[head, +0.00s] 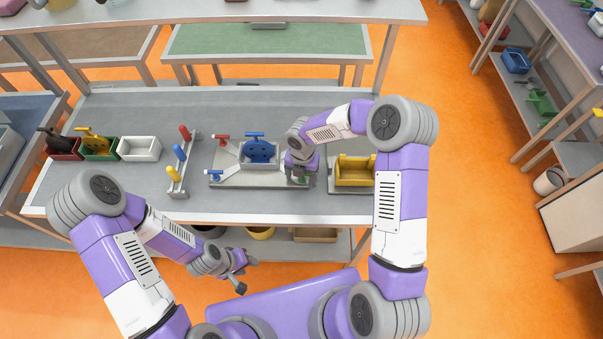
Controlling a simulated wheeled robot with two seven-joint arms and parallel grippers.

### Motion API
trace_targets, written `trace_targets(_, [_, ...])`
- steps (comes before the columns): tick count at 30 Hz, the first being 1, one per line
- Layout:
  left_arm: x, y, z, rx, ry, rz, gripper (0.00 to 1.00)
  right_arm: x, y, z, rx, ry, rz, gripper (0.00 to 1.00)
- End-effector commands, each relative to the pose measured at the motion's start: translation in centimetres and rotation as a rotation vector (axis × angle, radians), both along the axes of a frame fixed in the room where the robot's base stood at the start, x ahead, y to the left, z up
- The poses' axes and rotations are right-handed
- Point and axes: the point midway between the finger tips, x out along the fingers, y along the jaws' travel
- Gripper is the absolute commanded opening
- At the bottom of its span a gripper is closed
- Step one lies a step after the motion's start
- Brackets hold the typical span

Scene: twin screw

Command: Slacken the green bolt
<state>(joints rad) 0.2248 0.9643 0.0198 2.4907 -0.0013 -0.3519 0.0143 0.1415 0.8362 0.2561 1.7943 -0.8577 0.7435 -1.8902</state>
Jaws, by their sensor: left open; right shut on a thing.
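I cannot make out a green bolt. A pale fixture plate (228,182) lies on the grey workbench, with a grey box (258,165) holding a blue part (259,149). A red-ended bolt (222,140) and a blue-ended bolt (213,175) show at its left side. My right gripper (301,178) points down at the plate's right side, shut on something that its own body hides. My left gripper (243,274) is open and empty, in front of and below the bench edge.
A rack (181,188) with red, blue and yellow handles stands left of the plate. Red (64,155), green (100,154) and white (139,148) bins stand further left. A yellow bin (355,172) stands right of my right gripper. The bench's back strip is clear.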

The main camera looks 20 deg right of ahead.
Motion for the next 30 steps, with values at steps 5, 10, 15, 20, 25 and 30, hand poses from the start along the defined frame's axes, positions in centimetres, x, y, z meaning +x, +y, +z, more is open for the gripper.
trace_targets(5, [0.0, 0.0, 0.0, 0.000, 0.000, 0.000, 0.43, 0.0, -0.5, 0.0, -0.009, 0.003, -0.005, 0.47])
trace_targets(10, [0.0, 0.0, 0.0, 0.000, 0.000, 0.000, 0.43, 0.0, -0.5, 0.0, -0.008, 0.001, -0.006, 0.85])
trace_targets(15, [0.0, 0.0, 0.0, 0.000, 0.000, 0.000, 0.43, 0.0, -0.3, 0.0, -0.006, 0.000, -0.004, 0.93])
trace_targets(20, [0.0, 0.0, 0.0, 0.000, 0.000, 0.000, 0.43, 0.1, -0.2, 0.1, -0.004, -0.001, -0.003, 0.93])
trace_targets(25, [0.0, 0.0, 0.1, 0.000, 0.000, 0.000, 0.43, 0.1, -0.3, 1.9, -0.003, -0.004, -0.005, 0.93])
trace_targets(30, [0.0, 0.0, 0.2, 0.000, 0.000, 0.000, 0.43, 0.1, -0.4, 4.9, -0.004, -0.003, -0.006, 0.93])
